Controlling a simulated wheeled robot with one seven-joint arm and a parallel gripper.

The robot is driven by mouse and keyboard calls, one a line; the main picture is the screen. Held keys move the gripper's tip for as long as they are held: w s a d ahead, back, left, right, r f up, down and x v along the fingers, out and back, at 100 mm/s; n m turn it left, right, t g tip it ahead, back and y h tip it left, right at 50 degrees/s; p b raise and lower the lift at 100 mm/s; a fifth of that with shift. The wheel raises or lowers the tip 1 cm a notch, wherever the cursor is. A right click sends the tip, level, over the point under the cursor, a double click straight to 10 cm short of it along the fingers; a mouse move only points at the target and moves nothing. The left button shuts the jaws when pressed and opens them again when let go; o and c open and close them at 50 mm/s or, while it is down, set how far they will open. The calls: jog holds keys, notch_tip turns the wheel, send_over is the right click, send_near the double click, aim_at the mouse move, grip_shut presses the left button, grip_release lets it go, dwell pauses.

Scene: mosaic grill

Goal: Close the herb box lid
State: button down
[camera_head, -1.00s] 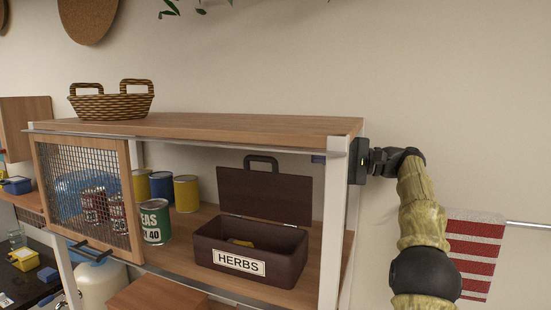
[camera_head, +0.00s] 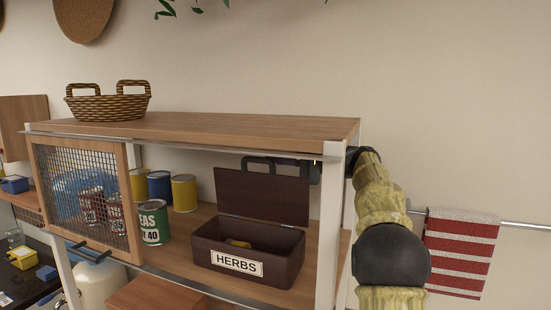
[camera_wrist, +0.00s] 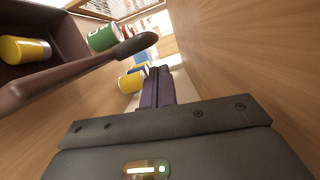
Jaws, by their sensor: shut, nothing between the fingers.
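The dark brown herb box (camera_head: 245,268), with a white HERBS label, sits on the shelf inside the cabinet. Its lid (camera_head: 262,195) stands raised and open at the back, with a dark handle (camera_head: 258,163) on its top edge. My gripper (camera_wrist: 157,88) is shut and empty, reaching in from the right side. In the head view only dark parts of it (camera_head: 303,170) show near the lid's upper right; the lid and post hide the rest. In the wrist view the lid (camera_wrist: 70,75) is left of the fingers, apart from them. A yellow item (camera_wrist: 22,50) lies in the box.
Several cans stand left of the box, including a green PEAS can (camera_head: 153,222) and a yellow can (camera_head: 184,193). A white cabinet post (camera_head: 331,220) stands beside my arm. The shelf top (camera_head: 200,126) is above, holding a wicker basket (camera_head: 108,104).

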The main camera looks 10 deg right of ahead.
aim_at(271, 193)
jog(key=shift+s+a, duration=0.65)
jog(key=b, duration=0.1)
jog(key=s+a+n+b, duration=0.1)
jog(key=b, duration=0.1)
jog(key=shift+s+f, duration=0.15)
jog(key=shift+s, duration=0.15)
jog(key=shift+s+a+n+b, duration=0.4)
jog(key=shift+s+n+b, duration=0.2)
jog(key=shift+b, duration=0.2)
jog(key=shift+s+a+r+n+h+b, duration=0.2)
jog(key=shift+s+a+n+h+b, duration=0.15)
jog(key=shift+n+b, duration=0.1)
jog(key=shift+d, duration=0.15)
